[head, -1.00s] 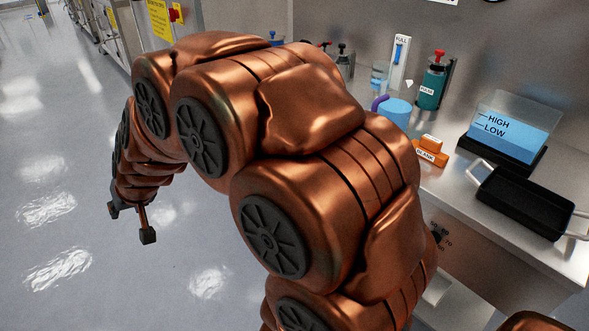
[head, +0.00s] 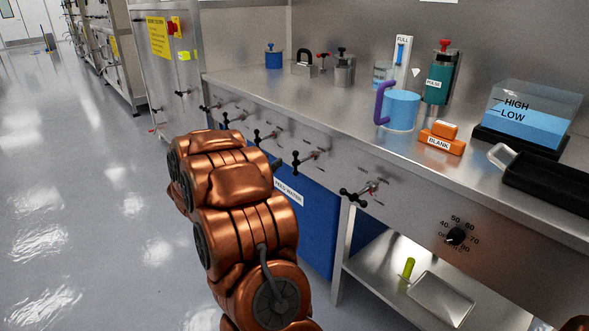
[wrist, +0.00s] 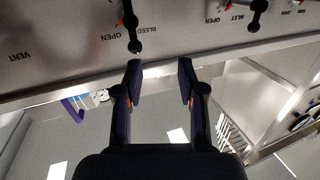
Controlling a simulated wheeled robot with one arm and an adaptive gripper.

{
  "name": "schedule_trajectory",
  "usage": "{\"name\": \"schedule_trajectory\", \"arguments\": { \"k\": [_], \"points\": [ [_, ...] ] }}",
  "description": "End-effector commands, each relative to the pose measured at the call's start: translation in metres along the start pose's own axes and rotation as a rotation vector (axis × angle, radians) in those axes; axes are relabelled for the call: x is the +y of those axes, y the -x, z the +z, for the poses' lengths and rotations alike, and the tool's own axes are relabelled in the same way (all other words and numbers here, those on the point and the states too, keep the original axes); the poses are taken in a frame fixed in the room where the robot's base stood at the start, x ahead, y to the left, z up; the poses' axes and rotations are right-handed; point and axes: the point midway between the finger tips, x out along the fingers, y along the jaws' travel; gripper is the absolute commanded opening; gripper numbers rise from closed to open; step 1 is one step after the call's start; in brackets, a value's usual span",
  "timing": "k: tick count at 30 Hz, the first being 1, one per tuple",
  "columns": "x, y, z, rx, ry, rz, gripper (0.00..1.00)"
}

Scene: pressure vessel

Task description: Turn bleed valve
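In the wrist view, which is upside down, the bleed valve (wrist: 131,22) has a black handle with a round knob on a steel panel, beside the words BLEED and OPEN. My gripper (wrist: 158,78) is open and empty. Its two fingers point toward the panel and are apart from the handle, with the left finger nearly in line with the knob. In the head view, several black-handled valves line the bench front; their labels are too small to read, so I cannot tell which is the bleed valve. My gripper is hidden behind my arm there.
An inlet valve (wrist: 257,14) is near the bleed valve. A dial (head: 456,236) is on the bench front. The bench top holds a blue mug (head: 402,110), an orange BLANK block (head: 441,143), a water tank (head: 520,118) and a padlock (head: 304,66). The floor at left is clear.

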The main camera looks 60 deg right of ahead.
Motion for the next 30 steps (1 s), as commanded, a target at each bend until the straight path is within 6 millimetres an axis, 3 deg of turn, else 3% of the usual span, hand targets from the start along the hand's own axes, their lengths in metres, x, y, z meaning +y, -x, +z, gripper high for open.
{"name": "schedule_trajectory", "arguments": {
  "k": [3, 7, 21, 30],
  "points": [
    [0.021, -0.009, 0.009, 0.04, 0.024, 0.077, 0.39],
    [0.029, -0.015, 0.009, 0.055, 0.032, 0.107, 0.39],
    [0.035, -0.069, 0.007, 0.056, 0.031, 0.108, 0.39],
    [0.036, -0.088, 0.005, 0.053, 0.031, 0.104, 0.39]
  ]
}}
